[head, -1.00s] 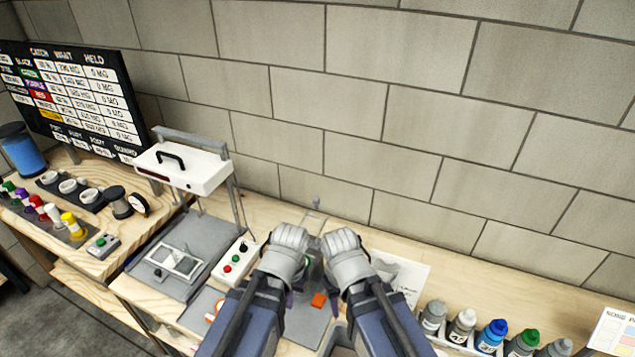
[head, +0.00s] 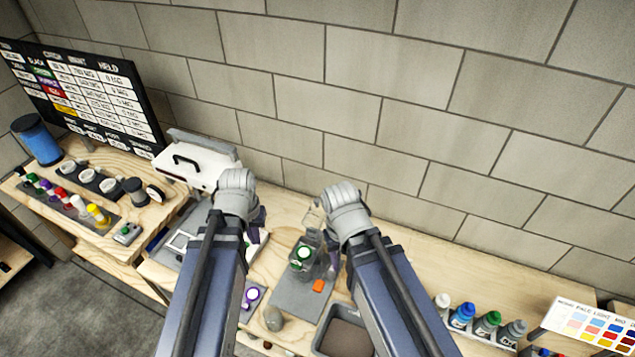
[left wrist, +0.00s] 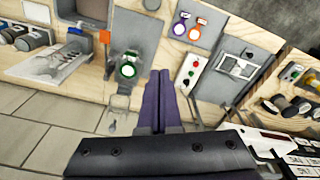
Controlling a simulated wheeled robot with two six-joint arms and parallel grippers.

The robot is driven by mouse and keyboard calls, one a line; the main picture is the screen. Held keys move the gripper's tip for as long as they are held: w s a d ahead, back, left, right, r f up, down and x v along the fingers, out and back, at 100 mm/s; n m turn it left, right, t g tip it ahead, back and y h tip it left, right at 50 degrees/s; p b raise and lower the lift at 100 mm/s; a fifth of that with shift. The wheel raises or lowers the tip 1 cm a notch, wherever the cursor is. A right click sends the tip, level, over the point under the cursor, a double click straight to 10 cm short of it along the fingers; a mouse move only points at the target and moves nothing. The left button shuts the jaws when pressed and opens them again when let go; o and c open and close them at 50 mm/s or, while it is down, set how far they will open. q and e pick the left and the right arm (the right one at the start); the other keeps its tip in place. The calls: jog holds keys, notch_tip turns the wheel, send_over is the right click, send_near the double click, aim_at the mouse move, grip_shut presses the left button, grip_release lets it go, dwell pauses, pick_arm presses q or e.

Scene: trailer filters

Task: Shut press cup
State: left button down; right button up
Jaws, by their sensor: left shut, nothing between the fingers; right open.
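The press cup (head: 303,256), a grey body with a green ring, stands on a grey mat between my two grippers. It also shows in the left wrist view (left wrist: 127,70), with a clear hinged-looking part (left wrist: 119,103) extending from it toward the wall. I cannot tell how far its lid is closed. My left gripper (head: 256,222) is left of the cup and apart from it; its purple fingers (left wrist: 163,74) are together and empty in the left wrist view. My right gripper (head: 331,250) is open close beside the cup's right side, its fingertips partly hidden by the hand.
A control box with buttons (left wrist: 193,74) and purple and orange rings (left wrist: 180,28) lie to the left. A grey bin (head: 345,330) stands in front; paint bottles (head: 487,322) stand right. A white heat press (head: 190,165) stands back left.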

pick_arm(q)
jog(key=w+d+r+t, duration=0.1)
jog(key=w+d+t, duration=0.1)
jog(key=w+d, duration=0.6)
jog(key=w+d+r+m+t+h, duration=0.1)
jog(key=w+d, duration=0.6)
jog(key=w, duration=0.7)
jog(key=shift+w+d+t, duration=0.25)
jog(key=shift+d+t, duration=0.1)
jog(key=shift+t, duration=0.35)
jog(key=shift+f+b, duration=0.15)
jog(key=shift+b, duration=0.25)
jog(key=a+b+x, duration=0.1)
jog(key=b+x, duration=0.8)
jog(key=x, duration=0.1)
jog(key=s, duration=0.4)
jog(key=shift+s+d, duration=0.2)
jog(key=shift+f, duration=0.1)
